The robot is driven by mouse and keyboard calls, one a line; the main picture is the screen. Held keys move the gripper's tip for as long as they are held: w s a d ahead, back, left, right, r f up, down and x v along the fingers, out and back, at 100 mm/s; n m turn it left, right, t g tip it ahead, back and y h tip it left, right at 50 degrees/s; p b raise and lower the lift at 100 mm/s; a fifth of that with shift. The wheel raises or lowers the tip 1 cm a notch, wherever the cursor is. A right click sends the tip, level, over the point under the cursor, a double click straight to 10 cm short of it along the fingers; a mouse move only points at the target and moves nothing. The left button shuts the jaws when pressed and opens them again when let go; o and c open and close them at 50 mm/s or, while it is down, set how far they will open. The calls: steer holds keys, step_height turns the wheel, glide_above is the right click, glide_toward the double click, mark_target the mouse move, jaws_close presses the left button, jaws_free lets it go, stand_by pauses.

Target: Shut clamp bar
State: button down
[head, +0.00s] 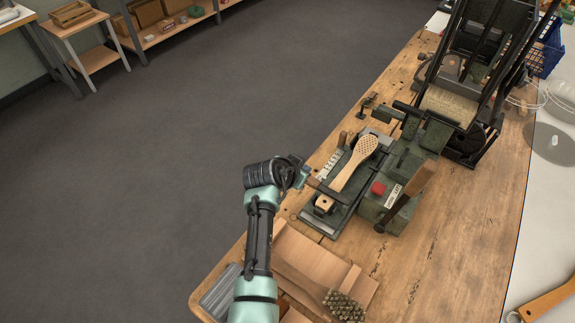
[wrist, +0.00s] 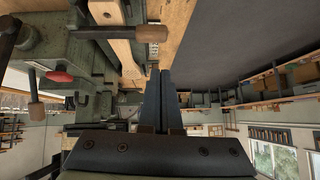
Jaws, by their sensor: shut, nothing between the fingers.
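The clamp bar (head: 331,193) is a dark bar that reaches across the handle end of the wooden brush body (head: 353,164) on the green fixture. In the wrist view the clamp bar's wooden grip (wrist: 137,32) points right, crossing in front of the brush handle (wrist: 124,55). I cannot tell whether the bar presses on the brush. My gripper (head: 300,177) is at the fixture's left edge, beside the grip end of the bar, which it partly hides in the head view. In the wrist view its fingers (wrist: 160,85) are shut and empty, just below the grip and apart from it in the picture.
A red button (head: 378,188) and a long lever with a wooden handle (head: 420,180) stand right of the fixture. The tall machine frame (head: 470,110) rises behind. Wooden boards (head: 310,255) and a bristle bundle (head: 344,305) lie in front. The floor at left is clear.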

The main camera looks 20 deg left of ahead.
steer(key=v, duration=0.8)
steer(key=shift+a+r, duration=0.1)
steer(key=shift+r, duration=0.05)
steer(key=w+d+r+t+y, duration=0.1)
steer(key=w+d+r+t, duration=0.15)
steer(key=r, duration=0.75)
steer(key=w+d+r+t, duration=0.1)
steer(key=d+r+t, duration=0.2)
steer(key=r, duration=0.7)
steer(key=w+d+r+t+y, duration=0.1)
steer(key=d+r+t, duration=0.15)
steer(key=r, duration=0.75)
steer(key=s+d+r+n+t, duration=0.1)
steer(key=s+d+r+t, duration=0.2)
steer(key=s+r, duration=0.3)
steer(key=s+d+r+t, duration=0.3)
steer(key=s+r, duration=0.3)
steer(key=r, duration=0.6)
steer(key=s+d+r+n+t+h, duration=0.1)
steer(key=s+d+r+t, duration=0.3)
steer(key=r, duration=0.5)
steer(key=s, duration=0.2)
steer(key=shift+s+r+n, duration=0.3)
steer(key=shift+s+r, duration=0.1)
